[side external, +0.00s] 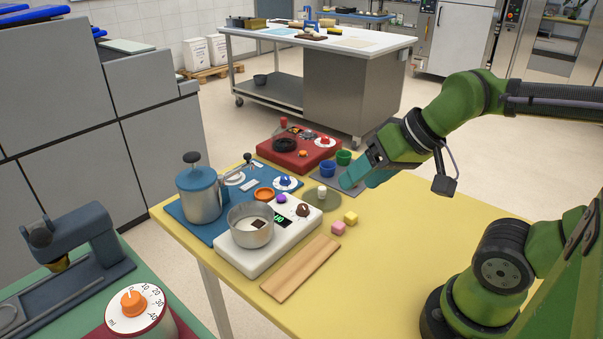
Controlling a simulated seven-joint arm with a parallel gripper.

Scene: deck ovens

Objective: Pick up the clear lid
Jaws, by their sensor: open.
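A round see-through disc with a white knob, which looks like the clear lid (315,203), lies flat on the yellow table (400,240), to the right of a white scale. My gripper (350,181) has teal fingers and is up and to the right of the lid, pointing down and left. It is open, and I see nothing held in it. The gap between the fingers is hard to make out from this side.
A metal pot (248,236) stands on the white scale (225,261). A metal pitcher (200,198) is on a blue board. The table's right side is clear.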

